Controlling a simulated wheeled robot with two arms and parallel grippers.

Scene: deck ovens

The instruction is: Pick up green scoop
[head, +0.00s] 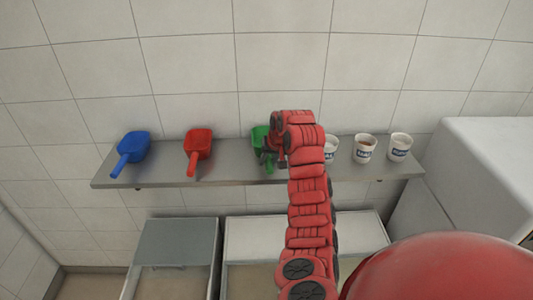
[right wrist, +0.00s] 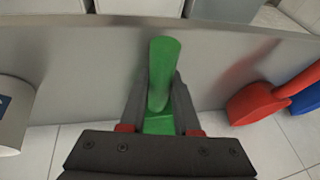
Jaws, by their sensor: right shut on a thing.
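The green scoop (head: 259,136) lies on the steel wall shelf, partly hidden behind my right gripper and arm in the head view. My right gripper (head: 271,157) is at the scoop's handle. In the right wrist view the green scoop (right wrist: 163,75) has its handle between the two dark fingers of my right gripper (right wrist: 160,100), which is shut on it. The scoop's far part is hidden by the gripper body in that view. My left gripper is not in view.
A red scoop (head: 198,145) and a blue scoop (head: 133,150) lie left of the green one on the shelf (head: 225,172). White labelled cups, such as one (head: 364,149), stand to the right. Bins (head: 176,243) stand below; a white appliance (head: 480,170) is at right.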

